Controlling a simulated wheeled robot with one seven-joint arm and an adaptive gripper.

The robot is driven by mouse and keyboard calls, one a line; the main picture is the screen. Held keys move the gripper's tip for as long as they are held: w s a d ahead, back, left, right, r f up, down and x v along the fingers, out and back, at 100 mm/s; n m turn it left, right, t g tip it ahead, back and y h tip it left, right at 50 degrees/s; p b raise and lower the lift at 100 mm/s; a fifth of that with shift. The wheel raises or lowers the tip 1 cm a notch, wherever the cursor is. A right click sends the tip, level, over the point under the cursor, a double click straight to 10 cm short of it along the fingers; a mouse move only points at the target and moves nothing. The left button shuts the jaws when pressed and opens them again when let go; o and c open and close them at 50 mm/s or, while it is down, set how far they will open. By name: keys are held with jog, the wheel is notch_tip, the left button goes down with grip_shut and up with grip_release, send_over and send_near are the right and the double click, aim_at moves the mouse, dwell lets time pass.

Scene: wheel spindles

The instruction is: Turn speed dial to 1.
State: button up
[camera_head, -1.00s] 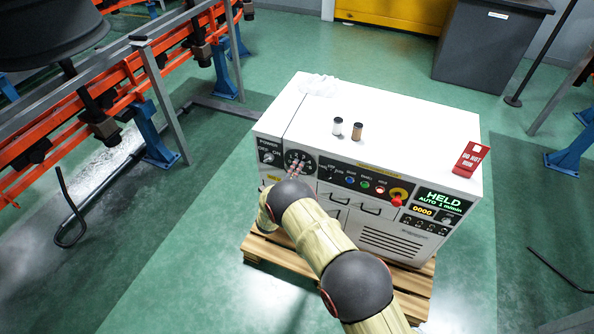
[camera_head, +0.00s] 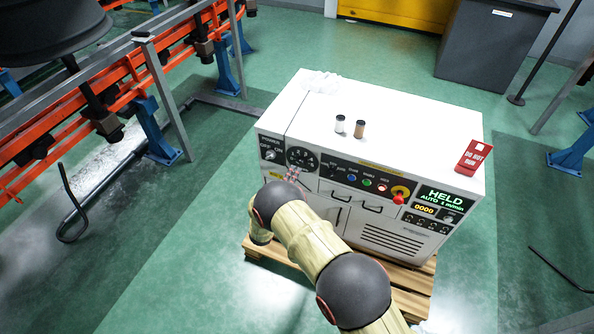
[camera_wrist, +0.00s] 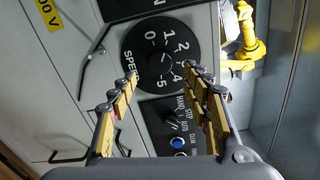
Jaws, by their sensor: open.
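The speed dial (camera_head: 301,159) is a round black dial on the left of the white cabinet's front. In the wrist view the speed dial (camera_wrist: 150,58) shows numbers from 0 to 5 around a dark centre. A thin light mark shows near its middle, but I cannot tell surely which number it points at. My gripper (camera_head: 291,176) is in front of and just below the dial in the head view. In the wrist view my gripper (camera_wrist: 160,70) is open and empty, its fingertips spread on either side of the dial's lower part. I cannot tell if they touch it.
The white cabinet (camera_head: 400,125) stands on a wooden pallet (camera_head: 410,303). The display (camera_head: 441,198) reads HELD, AUTO, 1 m/min. Orange conveyor rails (camera_head: 130,70) stand left.

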jog(key=v, duration=0.5)
jog(key=shift+s+a, duration=0.15)
jog(key=shift+s, duration=0.2)
jog(key=s+d+f+m+g+h, duration=0.45)
jog(key=s+d+m, duration=0.35)
jog(key=d+m, duration=0.2)
jog(key=s+d+r+m+g, duration=0.7)
jog(key=s+m+g, duration=0.1)
jog(key=m, duration=0.4)
jog(key=s+d+r+m+g+y, duration=0.1)
jog(key=s+r+m+g+y, duration=0.15)
jog(key=s+r+m, duration=0.45)
jog(key=s+d+r+m+g+y+p, duration=0.1)
jog(key=s+d+r+m+y, duration=0.15)
jog(key=s+r+m, duration=0.55)
jog(key=s+d+r+m+g+y, duration=0.1)
jog(key=s+r+m+y, duration=0.25)
jog(key=r+m, duration=0.45)
jog(key=s+d+r+m+t+y, duration=0.1)
jog(key=s+d+r+t, duration=0.1)
jog(key=r, duration=0.6)
jog(key=s+d+r+m+t+y+p, duration=0.1)
jog(key=s+d+r+m+t, duration=0.1)
jog(key=r, duration=0.7)
jog(key=shift+s+d+t, duration=0.5)
jog(key=shift+d+t, duration=0.3)
jog(key=shift+d, duration=0.05)
